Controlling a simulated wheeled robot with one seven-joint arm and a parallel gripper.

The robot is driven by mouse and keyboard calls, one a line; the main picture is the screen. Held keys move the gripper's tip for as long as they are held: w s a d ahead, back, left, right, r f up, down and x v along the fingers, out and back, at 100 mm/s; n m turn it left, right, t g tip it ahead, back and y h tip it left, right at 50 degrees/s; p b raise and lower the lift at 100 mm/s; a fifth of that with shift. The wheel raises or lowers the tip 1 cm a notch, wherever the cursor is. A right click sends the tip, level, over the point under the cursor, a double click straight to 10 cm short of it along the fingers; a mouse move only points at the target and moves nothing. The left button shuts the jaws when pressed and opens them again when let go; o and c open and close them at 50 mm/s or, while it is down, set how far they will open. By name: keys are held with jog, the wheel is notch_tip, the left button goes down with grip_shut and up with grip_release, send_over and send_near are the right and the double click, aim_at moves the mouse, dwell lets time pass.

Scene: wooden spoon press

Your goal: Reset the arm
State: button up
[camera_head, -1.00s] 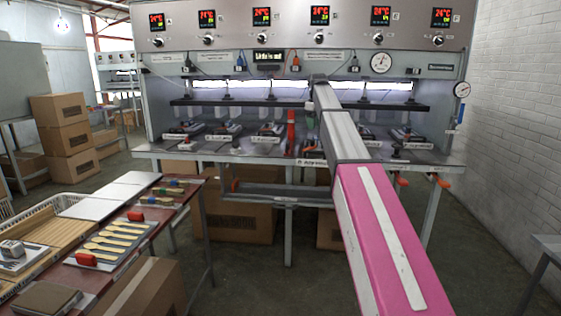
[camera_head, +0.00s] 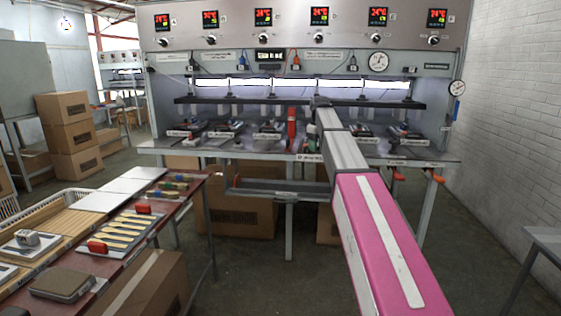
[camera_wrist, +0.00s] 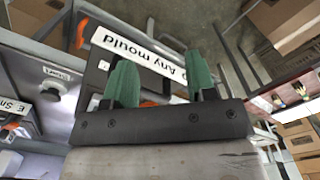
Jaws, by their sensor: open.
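My gripper (camera_wrist: 161,64) shows in the wrist view with two green fingers spread apart and nothing between them. A white label reading "Any mould" (camera_wrist: 140,52), upside down, lies beyond the fingers and is partly covered by them. In the head view my arm reaches up to the front of the heated press (camera_head: 300,70), its far end near the long black bar (camera_head: 240,99). The gripper itself cannot be made out there. A red upright part (camera_head: 292,128) stands just left of the arm's end.
Stacked cartons (camera_head: 70,135) stand at the left. A brick wall (camera_head: 510,110) and a small table (camera_head: 543,243) bound the right.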

jog(key=s+d+f+m, duration=0.2)
jog(key=s+f+m, duration=0.5)
jog(key=s+f, duration=2.8)
notch_tip(320, 180, down, 4)
jog(key=shift+d, duration=0.4)
